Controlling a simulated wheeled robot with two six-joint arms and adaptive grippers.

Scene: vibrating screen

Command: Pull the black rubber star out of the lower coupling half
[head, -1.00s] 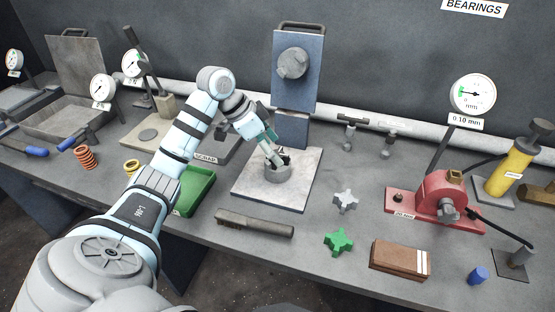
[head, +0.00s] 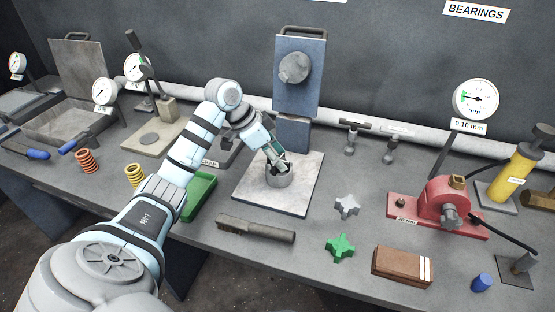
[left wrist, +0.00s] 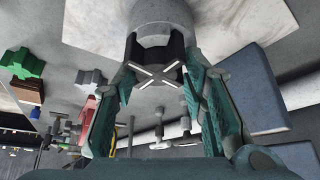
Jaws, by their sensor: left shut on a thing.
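The lower coupling half (head: 279,180) is a grey metal cup standing on a pale square plate (head: 301,194). In the left wrist view the same coupling half (left wrist: 162,14) shows at the top. The black rubber star (left wrist: 155,56) shows there with pale cross lines on its face, at the coupling's mouth between the metal jaws. My left gripper (head: 279,165) reaches down into the top of the coupling. In the wrist view its green fingers (left wrist: 160,82) lie on either side of the star, shut on it. The star is mostly hidden in the head view.
The upper coupling half (head: 295,68) is on the blue upright behind. A grey star (head: 346,206), a green star (head: 340,246), a brush (head: 255,230) and a brown block (head: 401,266) lie nearby. A green tray (head: 197,196) is left of the plate.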

